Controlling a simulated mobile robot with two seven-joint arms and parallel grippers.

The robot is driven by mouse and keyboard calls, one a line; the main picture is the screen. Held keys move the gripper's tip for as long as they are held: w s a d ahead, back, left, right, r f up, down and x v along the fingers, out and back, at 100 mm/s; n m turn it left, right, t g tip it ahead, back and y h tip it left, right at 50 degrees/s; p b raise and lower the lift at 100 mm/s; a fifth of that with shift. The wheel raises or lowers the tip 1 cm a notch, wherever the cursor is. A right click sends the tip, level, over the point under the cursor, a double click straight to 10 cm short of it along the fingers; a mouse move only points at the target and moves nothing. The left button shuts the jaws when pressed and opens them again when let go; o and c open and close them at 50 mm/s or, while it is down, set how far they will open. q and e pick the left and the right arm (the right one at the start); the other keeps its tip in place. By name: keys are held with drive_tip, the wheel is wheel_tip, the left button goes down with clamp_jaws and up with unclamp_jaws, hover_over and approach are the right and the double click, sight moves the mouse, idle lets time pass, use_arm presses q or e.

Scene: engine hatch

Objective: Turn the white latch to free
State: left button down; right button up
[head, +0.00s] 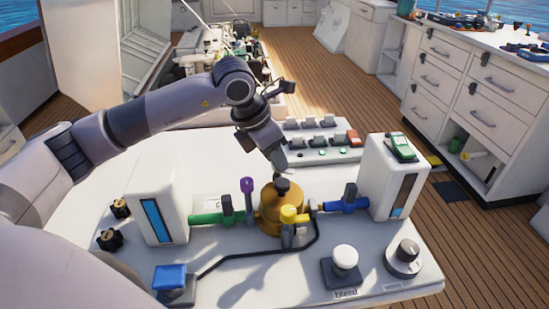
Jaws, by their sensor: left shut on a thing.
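My left gripper (281,170) is directly above the brass-coloured canister (283,212) at the middle of the white panel (245,282). Its fingers are shut on the small dark cap (282,185) on top of the canister, and the fingertips partly hide it. No part is clearly a white latch. A round white knob (345,257) on a dark square base, labelled "bleed", stands at the front right of the panel. A pale round dial (404,258) with a dark centre is to its right. My right gripper is not in view.
Green (207,218) and blue (345,205) pipes with upright handles flank the canister. White boxes (157,207) (392,178) stand at both ends. The panel's front middle is fairly clear.

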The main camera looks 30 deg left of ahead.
use_arm(q)
drive_tip(key=shift+d+n+y+b, duration=0.1)
drive_tip(key=shift+n+y+b, duration=0.4)
drive_tip(key=shift+n, duration=0.7)
drive_tip(key=shift+n+y+b, duration=0.3)
drive_tip(key=shift+n+y, duration=0.1)
drive_tip(key=shift+n, duration=0.6)
drive_tip(key=c, duration=0.9)
unclamp_jaws()
drive_tip(key=shift+o, duration=0.2)
drive_tip(key=shift+r, duration=0.1)
drive_tip(key=v, duration=0.7)
drive_tip(key=shift+s, duration=0.2)
